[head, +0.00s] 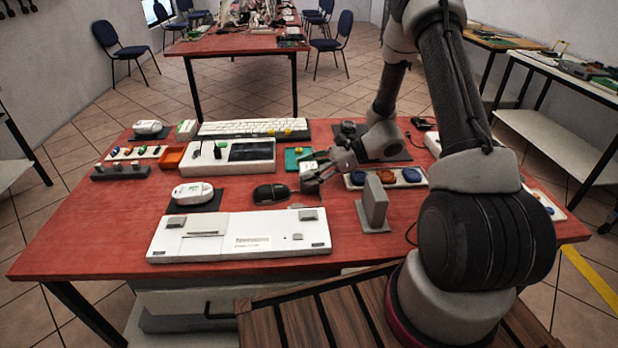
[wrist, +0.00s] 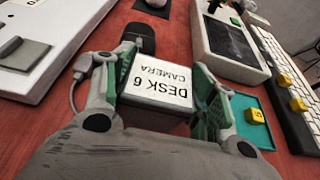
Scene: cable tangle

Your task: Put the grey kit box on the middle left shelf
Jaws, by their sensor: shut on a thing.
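My gripper (head: 313,177) is over the middle of the red table in the head view. In the wrist view my gripper (wrist: 163,90) is shut on a box with green-padded fingers on both sides. This grey kit box (wrist: 155,82) has a white top label reading "DESK 6 CAMERA". Its lower part is mostly hidden by the label face and my fingers. In the head view only a small pale part of the box (head: 308,169) shows at the fingers. I cannot tell whether it touches the table. No shelf clearly shows as the middle left one.
A black mouse (head: 271,193), a white console (head: 235,156), a green tray (head: 296,158) and a grey upright plate (head: 375,203) stand close around my gripper. A large white keyboard-like unit (head: 240,236) lies in front. A pale low board (head: 12,172) shows at the left edge.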

